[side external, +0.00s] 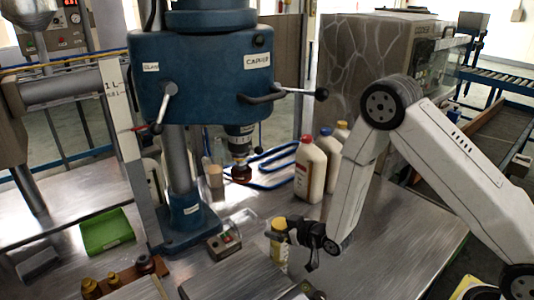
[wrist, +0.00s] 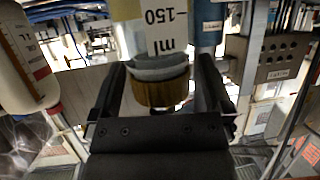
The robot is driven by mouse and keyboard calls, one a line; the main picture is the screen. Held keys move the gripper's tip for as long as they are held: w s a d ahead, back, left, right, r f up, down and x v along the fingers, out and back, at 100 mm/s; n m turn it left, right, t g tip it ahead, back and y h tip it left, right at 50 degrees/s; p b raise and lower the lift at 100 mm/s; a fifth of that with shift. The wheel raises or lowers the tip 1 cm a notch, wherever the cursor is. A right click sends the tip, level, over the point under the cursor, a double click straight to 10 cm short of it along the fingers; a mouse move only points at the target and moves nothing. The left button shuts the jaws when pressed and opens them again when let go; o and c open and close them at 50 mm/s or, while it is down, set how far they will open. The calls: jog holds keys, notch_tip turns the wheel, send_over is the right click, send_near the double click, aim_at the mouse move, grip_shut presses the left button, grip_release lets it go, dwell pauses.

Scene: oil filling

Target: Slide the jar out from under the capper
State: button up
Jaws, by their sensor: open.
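A small jar with a yellowish lid (side external: 279,226) stands on the metal table, in front of and to the right of the blue capper (side external: 200,80) in the side view. In the wrist view, a jar marked 150 ml (wrist: 163,35) with a ribbed golden-brown lid (wrist: 160,92) shows between my fingers. My gripper (side external: 298,236) is at the jar's right side, low over the table. Its two black fingers (wrist: 162,66) are open, one on each side of the jar. Contact with the jar cannot be made out. A brown piece (side external: 241,173) is below the capper's head.
White bottles (side external: 309,172) with red and blue caps stand behind my arm. A small switch box (side external: 224,243) is left of the jar. A green tray (side external: 106,232) and small brown-capped pieces (side external: 148,265) are at the left. The table right of my gripper is clear.

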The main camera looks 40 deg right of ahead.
jog(key=v, duration=0.7)
jog(key=shift+s, duration=0.25)
jog(key=shift+d+r, duration=0.1)
jog(key=shift+r, duration=0.05)
dwell(0.3)
jog(key=s+d+r+g+h, duration=0.1)
jog(key=s+r+g, duration=0.3)
jog(key=s+g, duration=0.1)
jog(key=s+d+r+m+g, duration=0.1)
jog(key=s+r+g, duration=0.3)
jog(key=s, duration=0.4)
jog(key=shift+d+r+m+g+h, duration=0.3)
jog(key=shift+d+g+h, duration=0.1)
jog(key=shift+d+g, duration=0.4)
